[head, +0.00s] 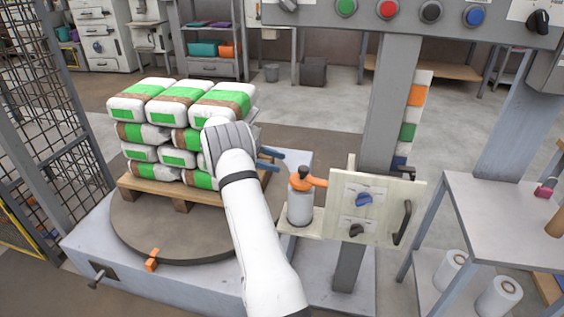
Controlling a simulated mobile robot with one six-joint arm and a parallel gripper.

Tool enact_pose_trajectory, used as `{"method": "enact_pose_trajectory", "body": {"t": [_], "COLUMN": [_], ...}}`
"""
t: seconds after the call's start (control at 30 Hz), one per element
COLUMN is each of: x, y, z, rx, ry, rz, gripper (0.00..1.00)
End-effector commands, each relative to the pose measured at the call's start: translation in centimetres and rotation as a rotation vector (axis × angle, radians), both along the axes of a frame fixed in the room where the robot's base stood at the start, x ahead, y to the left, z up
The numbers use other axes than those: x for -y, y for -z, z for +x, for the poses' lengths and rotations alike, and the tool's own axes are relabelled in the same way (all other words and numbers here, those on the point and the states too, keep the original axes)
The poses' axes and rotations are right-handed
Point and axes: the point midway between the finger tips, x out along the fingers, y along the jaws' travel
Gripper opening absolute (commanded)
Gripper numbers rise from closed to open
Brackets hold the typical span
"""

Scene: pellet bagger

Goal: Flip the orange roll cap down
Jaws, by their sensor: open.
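The orange roll cap (308,179) sits on top of an upright pale grey roll (300,208), with an arm of the cap reaching out to the right and a dark knob on it. The roll stands on a small cream ledge (296,231) beside a cream panel (374,208). My gripper (274,160) has two blue fingers, which point right toward the cap. It is open and empty, up and to the left of the cap and apart from it in the picture. My wrist hides the base of the gripper.
Stacked green-and-white bags (190,105) on a wooden pallet (152,190) stand behind and left of my arm on a round turntable (130,232). A grey post (391,100) rises behind the panel, which bears a blue knob (364,199) and a black handle (403,222). A grey table (500,215) stands at right.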

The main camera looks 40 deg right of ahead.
Motion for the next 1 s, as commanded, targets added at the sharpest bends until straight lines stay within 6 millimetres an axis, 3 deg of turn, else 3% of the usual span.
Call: {"method": "enact_pose_trajectory", "body": {"t": [0.3,0.47,0.67,1.0], "x": [0.0,-1.2,-6.5,-18.9], "y": [-0.1,-1.1,-4.0,-6.5], "z": [0.0,-0.3,-2.3,-9.6], "rx": [0.0,-0.013,-0.071,-0.208], "ry": [-0.001,-0.043,-0.252,-0.876], "rz": [0.008,0.119,0.547,1.251], "gripper": [0.53,0.53,0.53,0.53]}}
